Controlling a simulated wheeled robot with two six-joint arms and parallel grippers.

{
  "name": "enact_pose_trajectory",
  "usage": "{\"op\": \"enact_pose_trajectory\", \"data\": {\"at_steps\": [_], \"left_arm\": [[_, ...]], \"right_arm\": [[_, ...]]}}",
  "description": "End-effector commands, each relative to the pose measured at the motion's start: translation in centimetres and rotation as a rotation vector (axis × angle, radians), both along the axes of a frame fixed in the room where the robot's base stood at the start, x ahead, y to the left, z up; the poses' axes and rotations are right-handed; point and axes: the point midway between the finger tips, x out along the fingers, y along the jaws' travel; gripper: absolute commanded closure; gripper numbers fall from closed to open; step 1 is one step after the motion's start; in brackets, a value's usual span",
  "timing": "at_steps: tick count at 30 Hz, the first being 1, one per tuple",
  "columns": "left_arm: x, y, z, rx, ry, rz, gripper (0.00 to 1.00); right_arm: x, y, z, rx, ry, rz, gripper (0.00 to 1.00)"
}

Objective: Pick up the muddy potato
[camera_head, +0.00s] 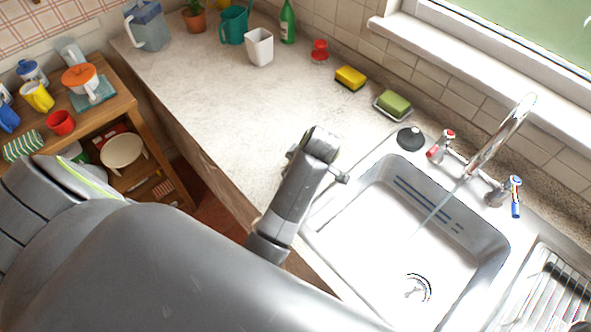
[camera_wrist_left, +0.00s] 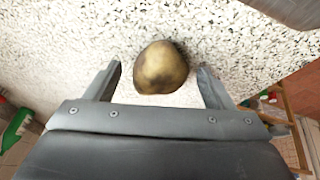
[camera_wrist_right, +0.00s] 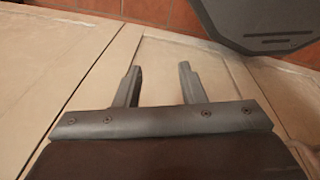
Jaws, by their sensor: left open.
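The muddy potato (camera_wrist_left: 161,70) is a rounded yellow-brown lump with dark smudges, lying on the speckled worktop in the left wrist view. My left gripper (camera_wrist_left: 159,68) is open, with one finger on either side of the potato and visible gaps between. It does not hold the potato. In the head view my left arm reaches over the worktop by the sink, and the potato is hidden there. My right gripper (camera_wrist_right: 160,66) is open and empty in front of pale cabinet panels. It is not seen in the head view.
The sink (camera_head: 375,235) with running tap (camera_head: 503,135) lies right of my left arm. A green sponge (camera_head: 393,103), yellow sponge (camera_head: 350,78) and white cup (camera_head: 259,47) stand along the back. The middle worktop (camera_head: 225,100) is clear. A wooden shelf (camera_head: 110,110) stands left.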

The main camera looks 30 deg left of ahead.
Motion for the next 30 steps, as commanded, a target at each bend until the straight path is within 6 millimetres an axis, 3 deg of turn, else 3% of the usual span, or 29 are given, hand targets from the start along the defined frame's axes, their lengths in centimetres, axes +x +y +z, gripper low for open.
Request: {"op": "enact_pose_trajectory", "data": {"at_steps": [2,12,22,26,30], "left_arm": [[0.0,0.0,0.0,0.000,0.000,0.000,0.29],[0.0,0.0,0.0,0.000,0.000,0.000,0.74],[0.1,0.0,0.7,0.000,-0.003,0.001,0.75],[0.1,0.0,2.7,0.000,-0.007,0.002,0.75],[0.2,0.0,5.9,0.000,-0.010,-0.001,0.75]], "right_arm": [[0.0,-0.1,0.0,-0.001,0.000,0.000,0.64],[0.0,-0.6,0.1,-0.007,0.000,0.002,0.64],[0.0,-0.8,-0.1,-0.009,0.001,0.003,0.64],[0.0,-0.8,-0.5,-0.009,0.001,0.003,0.64],[0.0,-0.8,-1.0,-0.009,0.001,0.003,0.64]]}}
